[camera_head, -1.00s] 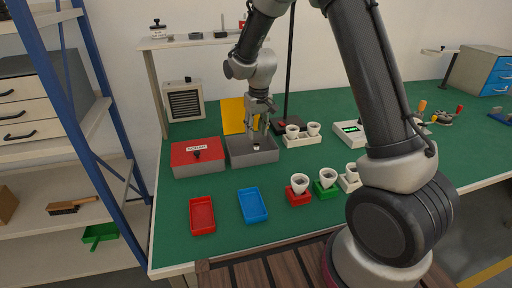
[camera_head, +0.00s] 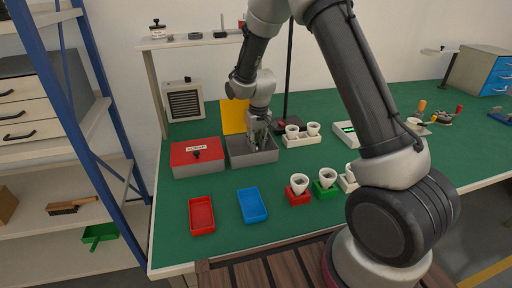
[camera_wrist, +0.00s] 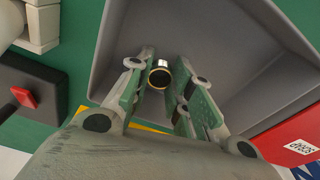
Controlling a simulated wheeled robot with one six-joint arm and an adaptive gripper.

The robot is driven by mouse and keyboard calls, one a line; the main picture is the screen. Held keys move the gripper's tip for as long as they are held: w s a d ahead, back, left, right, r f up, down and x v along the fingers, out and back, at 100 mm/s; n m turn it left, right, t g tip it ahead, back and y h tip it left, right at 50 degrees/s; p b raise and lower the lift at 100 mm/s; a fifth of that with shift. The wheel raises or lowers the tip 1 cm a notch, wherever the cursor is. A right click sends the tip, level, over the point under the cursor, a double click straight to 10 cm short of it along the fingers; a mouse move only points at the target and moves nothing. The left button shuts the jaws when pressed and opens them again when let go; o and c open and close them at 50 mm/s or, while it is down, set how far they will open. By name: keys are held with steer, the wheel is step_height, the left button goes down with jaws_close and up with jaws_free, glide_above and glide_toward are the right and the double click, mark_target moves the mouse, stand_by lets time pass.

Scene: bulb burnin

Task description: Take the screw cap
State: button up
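The screw cap (camera_wrist: 160,76) is a small, short cylinder with a brass-coloured rim and a dark centre. In the wrist view it is inside the grey bin, between my two fingers. My gripper (camera_wrist: 164,84) reaches down into the bin with its green-padded fingers on either side of the cap. The fingers are apart, and I see no clear grip on the cap. In the head view my gripper (camera_head: 260,142) is over the grey bin (camera_head: 252,160) and hides the cap.
The red scrap box (camera_head: 197,157) adjoins the bin on the left. A white holder with cups (camera_head: 303,141) stands close on the right. A red tray (camera_head: 202,216) and a blue tray (camera_head: 252,206) lie in front. Green table space lies between them and the bin.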

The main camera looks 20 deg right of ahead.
step_height(320, 180, up, 22)
steer(key=shift+r, duration=0.25)
stand_by(1.0)
